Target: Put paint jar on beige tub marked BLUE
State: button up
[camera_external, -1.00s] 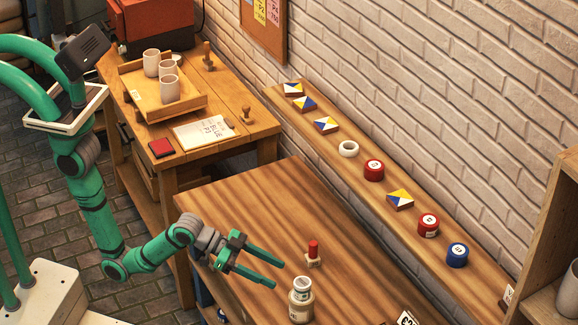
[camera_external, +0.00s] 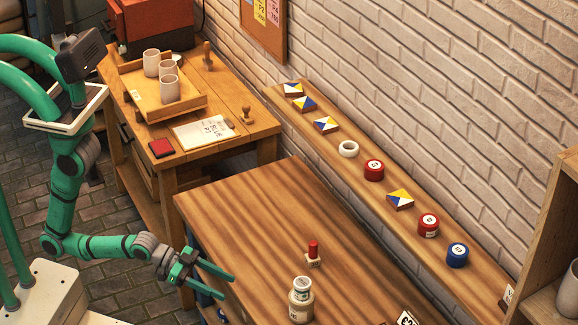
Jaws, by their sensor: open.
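A pale paint jar (camera_external: 303,284) with a whitish top stands upright on a wider beige tub (camera_external: 300,312) at the front of the brown table. They look stacked and touching; the lettering on the tub is too small to read. My gripper (camera_external: 228,287) is open and empty, its two green fingers apart. It is at the left edge of the table, well left of the jar and tub and touching neither.
A red-topped piece (camera_external: 313,252) on a small beige base stands just behind the jar. A wall shelf (camera_external: 330,147) holds red and blue jars, a white ring and patterned tiles. A side table (camera_external: 253,127) carries a tray of cups. The table's middle (camera_external: 250,215) is clear.

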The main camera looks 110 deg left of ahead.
jog(key=s+a+t, duration=0.1)
jog(key=s+a, duration=0.1)
jog(key=s, duration=2.4)
jog(key=shift+s+a+r, duration=0.15)
jog(key=shift+r, duration=0.25)
